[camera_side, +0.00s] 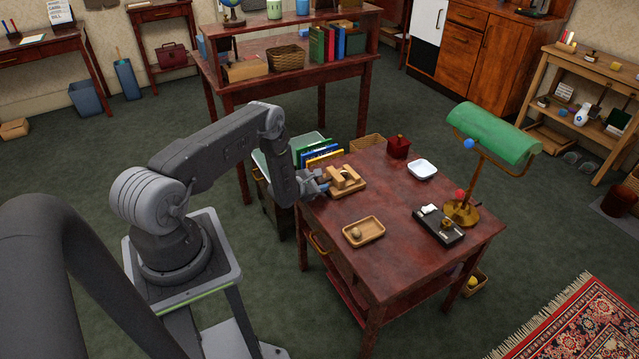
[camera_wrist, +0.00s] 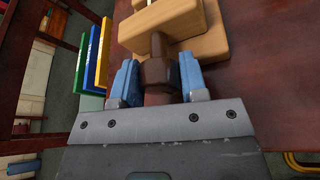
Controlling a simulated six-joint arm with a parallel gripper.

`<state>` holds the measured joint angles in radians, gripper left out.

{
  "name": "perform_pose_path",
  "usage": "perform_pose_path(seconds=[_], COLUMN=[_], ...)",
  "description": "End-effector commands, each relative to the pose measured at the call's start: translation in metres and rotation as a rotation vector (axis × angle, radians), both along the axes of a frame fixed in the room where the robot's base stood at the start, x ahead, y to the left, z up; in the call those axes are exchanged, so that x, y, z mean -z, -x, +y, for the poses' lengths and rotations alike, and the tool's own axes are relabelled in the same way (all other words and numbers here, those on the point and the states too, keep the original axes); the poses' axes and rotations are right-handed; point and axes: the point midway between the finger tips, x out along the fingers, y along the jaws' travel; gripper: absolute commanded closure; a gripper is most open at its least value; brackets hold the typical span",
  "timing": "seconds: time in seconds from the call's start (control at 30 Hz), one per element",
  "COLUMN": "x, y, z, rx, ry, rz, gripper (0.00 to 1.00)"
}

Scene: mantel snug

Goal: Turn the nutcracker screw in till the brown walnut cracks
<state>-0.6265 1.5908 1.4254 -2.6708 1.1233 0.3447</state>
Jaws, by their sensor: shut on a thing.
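The wooden nutcracker (camera_side: 345,184) sits at the left edge of the red-brown table, with pale wooden blocks on a base. In the wrist view its block (camera_wrist: 200,45) is at the top and the brown screw knob (camera_wrist: 158,72) points towards me. My gripper (camera_side: 320,186) is at the nutcracker's left side. In the wrist view my gripper (camera_wrist: 158,76) has its blue fingers on either side of the knob, shut on it. A walnut inside the nutcracker cannot be made out. A small brownish nut (camera_side: 357,233) lies in a wooden tray (camera_side: 378,235).
A white dish (camera_side: 422,169), a dark red box (camera_side: 398,147), a black desk set (camera_side: 440,230) and a green lamp (camera_side: 492,134) stand farther right. The table's middle is clear.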

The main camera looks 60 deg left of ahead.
Motion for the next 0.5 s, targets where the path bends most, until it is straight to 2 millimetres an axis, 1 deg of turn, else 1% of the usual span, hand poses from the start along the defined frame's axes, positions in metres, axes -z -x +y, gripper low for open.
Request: perform_pose_path(seconds=[0.37, 0.4, 0.5], x=[-0.0003, -0.0003, -0.0003], y=[0.0002, 0.0002, 0.0002], z=[0.0003, 0.0003, 0.0002], rx=[-0.001, -0.001, -0.001], ry=[-0.003, -0.003, -0.003], rz=[-0.003, -0.003, -0.003], gripper=[0.84, 0.57, 0.48])
